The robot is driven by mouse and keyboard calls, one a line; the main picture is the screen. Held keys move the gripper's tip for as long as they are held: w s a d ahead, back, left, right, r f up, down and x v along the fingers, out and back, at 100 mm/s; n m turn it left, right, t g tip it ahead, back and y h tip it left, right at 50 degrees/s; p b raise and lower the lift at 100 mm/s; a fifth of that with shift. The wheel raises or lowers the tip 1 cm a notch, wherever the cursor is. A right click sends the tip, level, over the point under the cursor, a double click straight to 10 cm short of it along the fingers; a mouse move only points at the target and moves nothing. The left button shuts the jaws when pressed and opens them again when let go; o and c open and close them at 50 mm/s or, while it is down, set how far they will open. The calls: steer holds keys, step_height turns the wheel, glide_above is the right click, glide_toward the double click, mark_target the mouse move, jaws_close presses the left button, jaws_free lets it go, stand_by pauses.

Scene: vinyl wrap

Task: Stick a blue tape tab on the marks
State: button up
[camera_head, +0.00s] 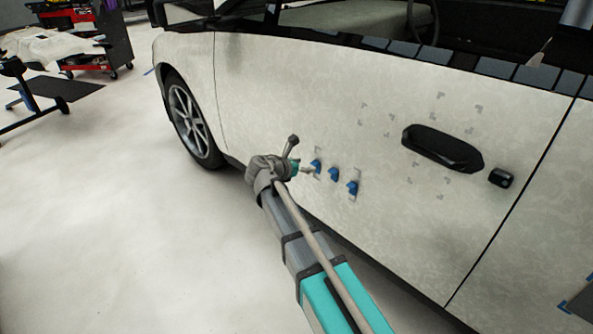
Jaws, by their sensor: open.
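Three blue tape tabs sit in a short row low on the white car door: a left one (316,165), a middle one (333,174) and a right one (352,187). Pale patches show behind them. Grey corner-shaped marks (440,97) are spread around the black door handle (441,148), with more to its left (364,106). My gripper (309,170) is open, just left of the left tab and close to it. Whether it touches that tab is too small to tell. I see no tape between its fingers.
The black handle and a small black knob (501,178) stick out from the door (270,90). A front wheel (191,120) is at the left. A red tool cart (85,65) and a dark stand (30,95) are farther back.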

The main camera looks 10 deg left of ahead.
mark_target(314, 163)
steer(key=shift+b+x, duration=0.7)
steer(key=shift+x, duration=1.7)
jaws_close()
steer(key=shift+s+a, duration=0.55)
steer(key=shift+s, duration=0.1)
steer(key=s+a, duration=0.4)
steer(key=s, duration=0.1)
stand_by(1.6)
steer(key=shift+s, duration=0.15)
steer(key=shift+a, duration=0.1)
stand_by(0.5)
